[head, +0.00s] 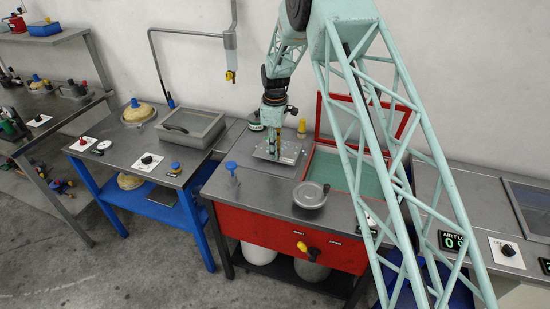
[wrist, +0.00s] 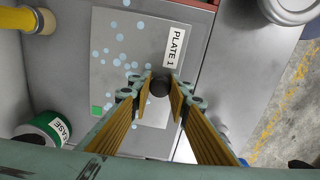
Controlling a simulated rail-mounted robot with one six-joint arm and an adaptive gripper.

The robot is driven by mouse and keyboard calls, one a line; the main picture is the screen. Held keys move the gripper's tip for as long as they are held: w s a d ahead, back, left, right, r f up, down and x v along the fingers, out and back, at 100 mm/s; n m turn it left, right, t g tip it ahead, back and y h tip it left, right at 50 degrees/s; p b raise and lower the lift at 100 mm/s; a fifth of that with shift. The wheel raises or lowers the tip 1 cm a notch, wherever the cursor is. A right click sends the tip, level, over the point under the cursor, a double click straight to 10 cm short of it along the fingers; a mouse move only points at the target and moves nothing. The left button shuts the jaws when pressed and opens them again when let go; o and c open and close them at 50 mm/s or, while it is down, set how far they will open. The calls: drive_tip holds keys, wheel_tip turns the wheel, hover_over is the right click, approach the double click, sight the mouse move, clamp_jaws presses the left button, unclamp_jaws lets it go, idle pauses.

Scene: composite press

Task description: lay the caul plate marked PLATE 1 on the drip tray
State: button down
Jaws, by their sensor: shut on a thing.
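The caul plate (head: 292,153) is a light grey sheet on or just above the grey worktop, below my gripper. In the wrist view the plate (wrist: 140,30) shows blue spots, a green square near one corner and a white label (wrist: 174,46) reading PLATE 1. My gripper (wrist: 160,87) is shut on the plate's dark round knob (wrist: 159,86); it also shows in the head view (head: 273,147), pointing down. The plate looks level. The drip tray cannot be told apart from the grey surfaces, and whether the plate touches what lies under it is unclear.
A green-labelled can (wrist: 45,130) and a yellow-bodied item (head: 301,127) stand close to the plate. A red-framed open lid (head: 325,118) rises to the right. A round grey lidded pot (head: 311,195) and a blue-knobbed item (head: 231,168) stand towards the front.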

drive_tip(key=shift+f, duration=1.7)
drive_tip(key=shift+f, duration=0.2)
drive_tip(key=c, duration=2.4)
unclamp_jaws()
drive_tip(key=shift+r, duration=0.15)
wheel_tip(320, 180, up, 12)
drive_tip(key=shift+f+p, duration=0.15)
drive_tip(key=shift+p, duration=0.25)
drive_tip(key=shift+r, duration=0.2)
